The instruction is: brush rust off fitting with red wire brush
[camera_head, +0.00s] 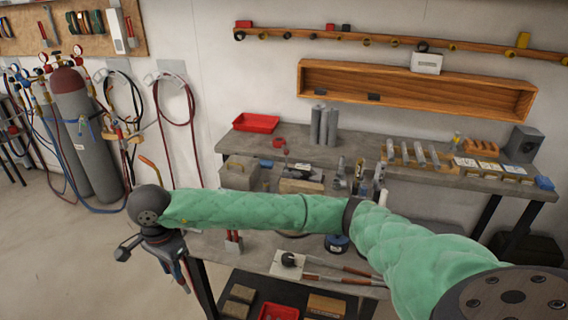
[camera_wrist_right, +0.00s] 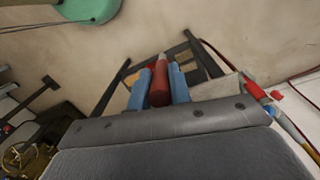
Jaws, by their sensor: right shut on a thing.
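My right arm reaches across the head view from the lower right, with its right gripper (camera_head: 184,278) hanging at the left, off the left end of the near bench. In the right wrist view the right gripper (camera_wrist_right: 158,88) has its blue pads shut on a red cylindrical handle (camera_wrist_right: 159,86), which I take to be the red wire brush. Its bristles cannot be made out. A dark rounded piece (camera_head: 289,260), possibly the fitting, lies on a white pad on the near bench; rust cannot be made out. My left gripper is not in view.
The near bench (camera_head: 262,243) also carries long red-handled tools (camera_head: 338,279) and a dark blue tin (camera_head: 336,243). A back bench (camera_head: 255,142) stands along the wall with a red tray (camera_head: 255,123). Gas cylinders (camera_head: 82,135) and hoses stand left; open floor lies in front.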

